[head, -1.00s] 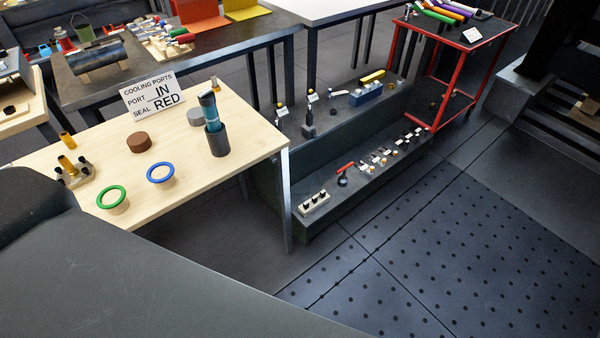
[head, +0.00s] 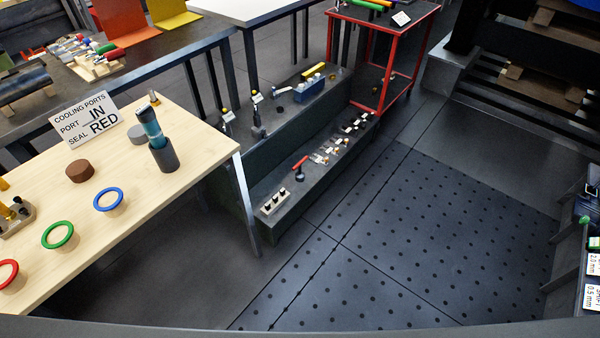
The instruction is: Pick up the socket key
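I cannot tell for sure which thing is the socket key. Several small tools and parts stand on the low dark two-step bench, among them a red-handled piece (head: 300,162) on the lower step and upright dark pieces (head: 257,120) on the upper step. A teal and dark cylindrical tool (head: 152,125) stands upright in a dark cup (head: 164,155) on the wooden table. Neither of my grippers is in view.
The wooden table (head: 130,215) at left holds red (head: 7,273), green (head: 58,235) and blue (head: 108,199) rings and a "PORT IN, SEAL RED" sign (head: 86,120). A red-framed cart (head: 384,85) stands behind the low bench (head: 262,225). The dotted floor (head: 400,240) is clear.

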